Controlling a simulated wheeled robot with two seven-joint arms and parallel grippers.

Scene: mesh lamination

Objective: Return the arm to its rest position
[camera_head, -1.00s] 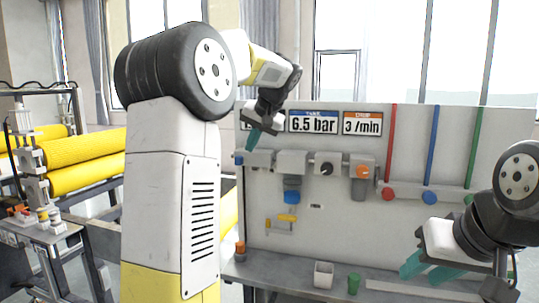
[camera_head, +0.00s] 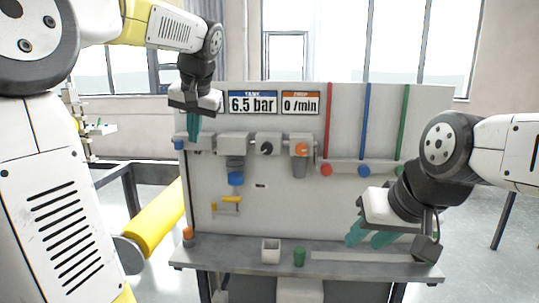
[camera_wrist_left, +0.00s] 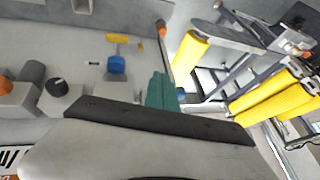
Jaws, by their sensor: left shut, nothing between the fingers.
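My left gripper (camera_head: 194,138) hangs in front of the upper left corner of the grey panel (camera_head: 290,205), with its teal fingers together, pointing down, and nothing between them. In the left wrist view the shut fingers (camera_wrist_left: 160,92) show in front of the panel edge. My right gripper (camera_head: 370,238) is low in front of the panel's right side, its two teal fingers apart and empty.
The panel carries a "6.5 bar" sign (camera_head: 253,103), a "0 /min" sign (camera_head: 300,104), a blue knob (camera_head: 236,178) and red, blue and green pipes.

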